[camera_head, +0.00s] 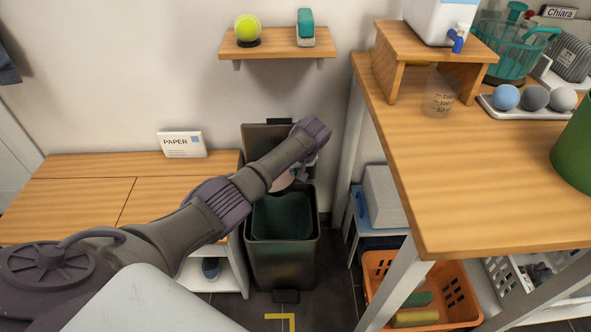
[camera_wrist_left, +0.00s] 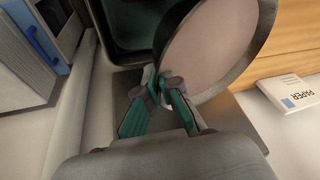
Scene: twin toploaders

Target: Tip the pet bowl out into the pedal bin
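The pedal bin (camera_head: 284,262) stands on the floor with its lid (camera_head: 262,137) up and a dark green inside showing. My left arm reaches over it from the left. My left gripper (camera_wrist_left: 163,88) is shut on the rim of the pet bowl (camera_wrist_left: 210,52), which has a pinkish round face and a dark rim. The bowl is steeply tilted beside the bin's opening in the wrist view. In the head view only a pinkish bit of the bowl (camera_head: 281,182) shows below my arm, above the bin. I see no contents in the bowl. My right gripper is not in view.
A low wooden bench (camera_head: 75,205) with a PAPER sign (camera_head: 181,144) is left of the bin. A tall table (camera_head: 470,190) stands to the right, with an orange crate (camera_head: 455,295) under it. A wall shelf (camera_head: 277,45) hangs above.

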